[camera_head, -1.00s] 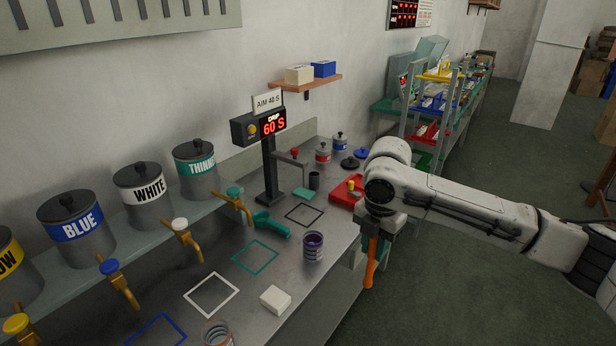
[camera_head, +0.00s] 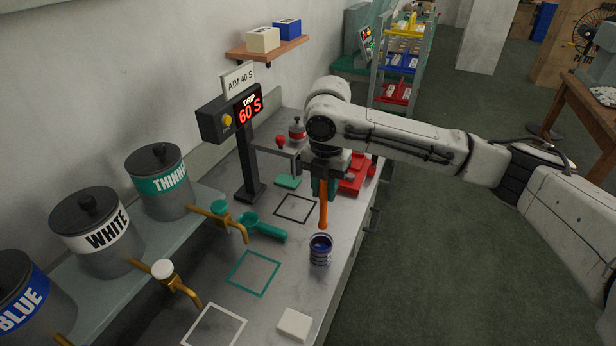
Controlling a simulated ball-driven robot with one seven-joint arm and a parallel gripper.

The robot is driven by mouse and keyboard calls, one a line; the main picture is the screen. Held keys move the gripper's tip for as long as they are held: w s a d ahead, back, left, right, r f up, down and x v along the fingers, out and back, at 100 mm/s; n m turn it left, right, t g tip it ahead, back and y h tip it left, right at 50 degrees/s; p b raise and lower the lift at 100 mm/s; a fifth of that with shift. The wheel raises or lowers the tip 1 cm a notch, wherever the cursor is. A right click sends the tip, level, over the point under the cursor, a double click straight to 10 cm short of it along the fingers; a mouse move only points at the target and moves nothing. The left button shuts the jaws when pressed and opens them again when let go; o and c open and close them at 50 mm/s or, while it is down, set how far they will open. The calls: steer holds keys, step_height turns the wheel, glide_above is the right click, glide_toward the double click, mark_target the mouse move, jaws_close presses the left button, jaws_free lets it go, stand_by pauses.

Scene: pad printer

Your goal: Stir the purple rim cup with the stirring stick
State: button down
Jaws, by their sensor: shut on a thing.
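The purple rim cup (camera_head: 320,252) stands upright on the metal bench, near its right edge. It has a dark purple rim, stripes on its side and dark blue contents. The orange stirring stick (camera_head: 323,209) hangs nearly upright from my gripper (camera_head: 322,186), which is shut on its upper part. The stick's lower end is just above or at the far side of the cup's mouth in the picture; I cannot tell whether it is inside. My gripper's fingers are partly hidden by the wrist.
A drip display (camera_head: 240,112) on a post stands left of my arm. A teal scoop-like tool (camera_head: 262,228) and a white block (camera_head: 294,324) lie near the cup. Paint cans with taps (camera_head: 160,182) line the left shelf. A red tray (camera_head: 356,176) is behind my gripper.

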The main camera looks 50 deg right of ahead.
mark_target(322, 227)
steer(key=shift+w, duration=0.1)
steer(key=shift+f+b, duration=0.8)
steer(key=shift+f, duration=0.05)
step_height(322, 227, down, 4)
steer(key=b, duration=0.3)
steer(key=shift+r, duration=0.2)
steer(key=shift+f+b, duration=2.2)
steer(key=shift+f, duration=1.7)
